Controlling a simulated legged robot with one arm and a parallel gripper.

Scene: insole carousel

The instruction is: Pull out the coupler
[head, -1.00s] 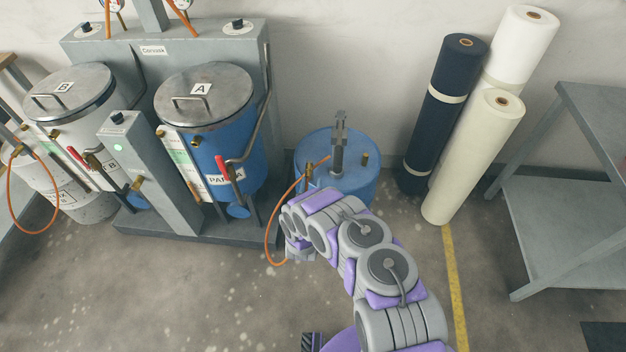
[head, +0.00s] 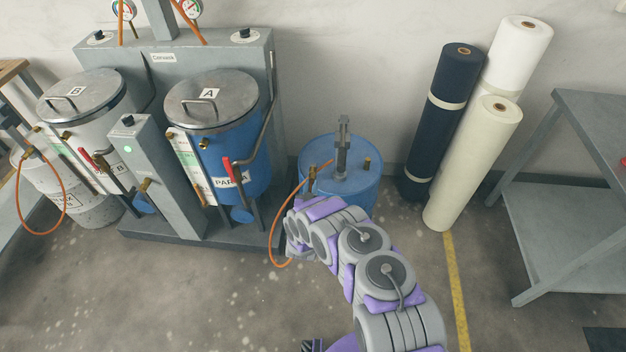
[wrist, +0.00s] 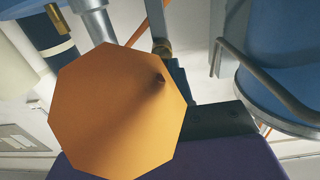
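The blue drum (head: 372,190) stands behind my arm in the head view, with a grey pump upright on its top. A small brass coupler (head: 312,174) sits on the drum's left top, where the orange hose (head: 274,235) meets it. In the wrist view a brass fitting (wrist: 162,47) shows beyond a large orange faceted shape (wrist: 115,110), which may be the hose close to the lens. My gripper (wrist: 190,95) shows only as dark parts beside this shape.
A grey machine (head: 180,232) with lidded tanks A (head: 250,165) and B (head: 105,125) stands left of the drum. Several rolls (head: 470,165) lean on the wall to its right. A grey table (head: 560,230) is at far right. The floor between is clear.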

